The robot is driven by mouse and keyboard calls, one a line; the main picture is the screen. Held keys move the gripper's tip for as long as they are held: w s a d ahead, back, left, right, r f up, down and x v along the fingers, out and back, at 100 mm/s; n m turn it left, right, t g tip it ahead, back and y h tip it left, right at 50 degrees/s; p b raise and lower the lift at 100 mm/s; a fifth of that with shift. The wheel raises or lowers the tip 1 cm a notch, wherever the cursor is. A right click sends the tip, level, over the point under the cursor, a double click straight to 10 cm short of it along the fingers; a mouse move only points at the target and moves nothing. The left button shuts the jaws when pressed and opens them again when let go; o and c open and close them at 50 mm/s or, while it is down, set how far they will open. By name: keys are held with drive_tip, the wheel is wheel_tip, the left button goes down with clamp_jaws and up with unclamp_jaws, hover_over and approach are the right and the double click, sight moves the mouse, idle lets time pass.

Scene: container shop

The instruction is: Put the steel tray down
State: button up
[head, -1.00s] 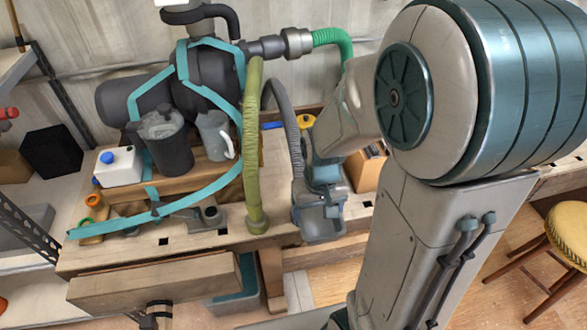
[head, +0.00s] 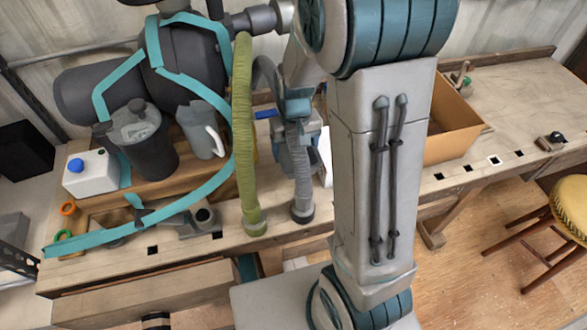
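No steel tray can be made out for certain in the head view. A bright pale flat surface (head: 325,157) shows between my wrist and my arm's upright link, mostly hidden. I cannot tell what it is. My gripper (head: 288,165) is over the workbench (head: 275,228), just behind the grey ribbed hose (head: 298,170). The hose and my arm hide its fingertips, so I cannot see whether it is open, shut or holding something.
A green hose (head: 245,140) hangs left of my gripper. A dark pitcher (head: 140,140), a grey jug (head: 203,130) and a white canister (head: 90,173) stand left. An open cardboard box (head: 455,125) is right; the bench beyond is mostly clear. A stool (head: 570,215) stands at far right.

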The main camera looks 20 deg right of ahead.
sight(296, 158)
wheel_tip(296, 158, down, 5)
drive_tip(key=b, duration=0.3)
drive_tip(key=shift+s, duration=0.15)
wheel_tip(296, 158, down, 4)
drive_tip(key=b, duration=0.3)
drive_tip(key=shift+f, duration=0.15)
drive_tip(key=shift+f+b, duration=0.15)
drive_tip(key=shift+b, duration=0.2)
drive_tip(key=o, duration=0.7)
drive_tip(key=shift+o, duration=0.7)
